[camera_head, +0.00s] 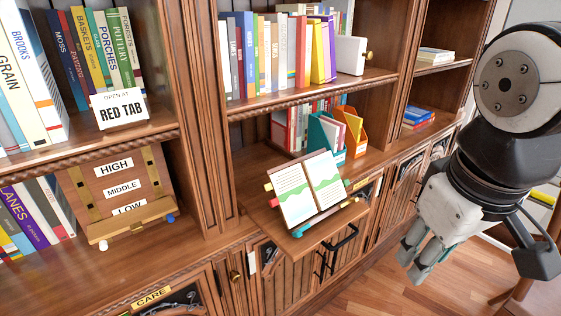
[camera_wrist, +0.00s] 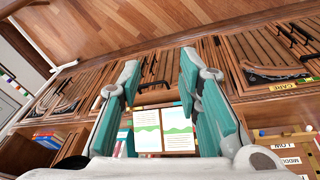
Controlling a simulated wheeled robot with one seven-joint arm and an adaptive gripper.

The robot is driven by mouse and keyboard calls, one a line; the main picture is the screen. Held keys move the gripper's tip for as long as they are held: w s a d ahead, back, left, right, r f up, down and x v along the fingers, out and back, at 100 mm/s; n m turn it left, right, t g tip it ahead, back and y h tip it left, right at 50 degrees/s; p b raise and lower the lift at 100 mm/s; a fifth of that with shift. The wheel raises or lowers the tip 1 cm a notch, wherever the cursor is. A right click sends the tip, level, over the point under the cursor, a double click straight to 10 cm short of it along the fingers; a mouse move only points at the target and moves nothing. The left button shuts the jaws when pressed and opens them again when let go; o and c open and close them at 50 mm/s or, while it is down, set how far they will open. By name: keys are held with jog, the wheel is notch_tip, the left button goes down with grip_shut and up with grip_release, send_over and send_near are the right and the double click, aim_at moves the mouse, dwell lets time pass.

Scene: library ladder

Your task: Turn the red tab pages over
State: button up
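An open book (camera_head: 308,190) lies tilted on a small pull-out wooden shelf (camera_head: 300,240), its two pages showing green and blue bands. A green tab shows at the right edge. My gripper (camera_head: 412,266) hangs to the right of the book, well apart from it, fingers pointing down. In the wrist view, its teal finger pads stand wide apart with nothing between them. The book (camera_wrist: 163,131) appears beyond the fingers. Its tabs are too small to tell apart there.
A wooden rack (camera_head: 118,190) marked HIGH, MIDDLE, LOW stands on the left. Teal and orange file holders (camera_head: 352,134) stand behind the book. Bookshelf uprights flank the book's bay; the air before it is clear.

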jog(key=w+a+f+n+g+h, duration=0.1)
jog(key=w+n+h, duration=0.1)
jog(key=w+n, duration=0.25)
jog(key=w+a+f+n+g+h, duration=0.1)
jog(key=w+a+f+n+h, duration=0.1)
jog(key=w+n, duration=0.25)
jog(key=n+t+h+b, duration=0.1)
jog(key=n+t+h, duration=0.9)
jog(key=n, duration=1)
send_near(270, 203)
jog(key=shift+t+y, duration=0.3)
jog(key=p+x, duration=0.1)
jog(key=x, duration=0.8)
jog(key=shift+d, duration=0.35)
grip_shut()
